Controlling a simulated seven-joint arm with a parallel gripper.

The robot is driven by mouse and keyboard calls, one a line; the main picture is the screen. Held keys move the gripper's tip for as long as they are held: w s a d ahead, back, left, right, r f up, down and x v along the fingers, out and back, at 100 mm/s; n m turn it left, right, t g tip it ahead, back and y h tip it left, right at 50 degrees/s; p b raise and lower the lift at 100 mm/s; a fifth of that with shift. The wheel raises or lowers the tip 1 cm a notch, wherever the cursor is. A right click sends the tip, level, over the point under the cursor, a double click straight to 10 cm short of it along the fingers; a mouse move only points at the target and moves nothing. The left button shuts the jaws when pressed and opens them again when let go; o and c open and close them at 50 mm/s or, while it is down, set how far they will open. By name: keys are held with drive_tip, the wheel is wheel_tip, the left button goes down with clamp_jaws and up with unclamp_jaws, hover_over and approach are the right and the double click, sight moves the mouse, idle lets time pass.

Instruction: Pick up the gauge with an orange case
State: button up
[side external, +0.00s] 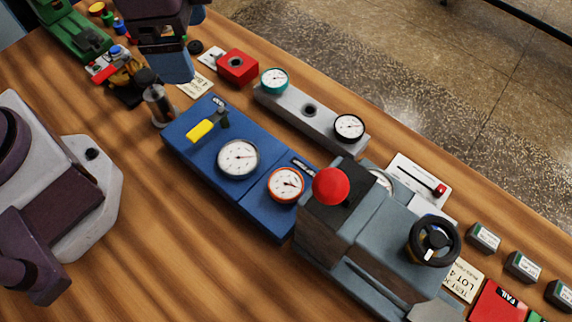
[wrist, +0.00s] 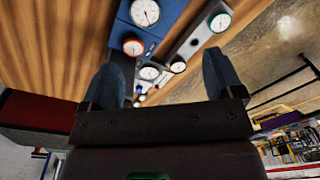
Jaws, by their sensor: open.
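In the wrist view the orange gauge (wrist: 133,46) is above and left of the gap between the fingers. My gripper (wrist: 167,78) is open, with its two blue fingers apart and nothing between them. In the side view my gripper (side external: 175,72) is over the far left part of the table, well away from the orange gauge. One finger mostly hides the other there.
A grey machine with a red knob (side external: 331,186) stands just right of the orange gauge. A grey bar holds a teal gauge (side external: 274,80) and a black gauge (side external: 349,128).

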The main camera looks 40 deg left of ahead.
sight(287, 184)
drive_tip(key=w+d+f+m, duration=0.1)
drive_tip(key=d+f+m, duration=0.7)
drive_tip(key=d+m, duration=0.45)
drive_tip(key=shift+n+g, duration=0.3)
drive_tip(key=shift+n, duration=0.45)
drive_tip(key=f, duration=0.4)
drive_tip(key=d+f, duration=0.1)
drive_tip(key=f, duration=0.7)
drive_tip(key=shift+w+d+f, duration=0.1)
drive_tip(key=shift+d+f, duration=0.2)
drive_tip(key=shift+f, duration=0.1)
drive_tip(key=shift+c, duration=0.5)
drive_tip(key=c, duration=1.1)
drive_tip(key=shift+o, duration=0.2)
drive_tip(key=shift+r, duration=0.1)
